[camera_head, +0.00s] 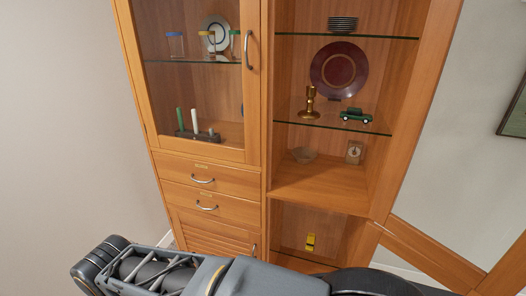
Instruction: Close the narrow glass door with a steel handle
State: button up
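A tall wooden cabinet has a glass door standing open at the right; its lower wooden rail (432,252) slopes down and right, towards me, to a stile at the frame edge. No handle shows on the visible part of this door. The left glass door (200,70) looks shut in its frame, with a curved steel handle (248,50) on its right stile. I cannot tell from the picture alone which door is the narrow one. Dark grey links of my arm cross the bottom of the view. My gripper is not in view.
A plain wall (70,110) stands left.

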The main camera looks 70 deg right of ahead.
aim_at(507, 277)
jog(key=k, duration=1.9)
jog(key=z, duration=1.45)
jog(key=k, duration=0.2)
jog(key=z, duration=3.05)
jog(key=i, duration=0.2)
jog(key=u, duration=1.5)
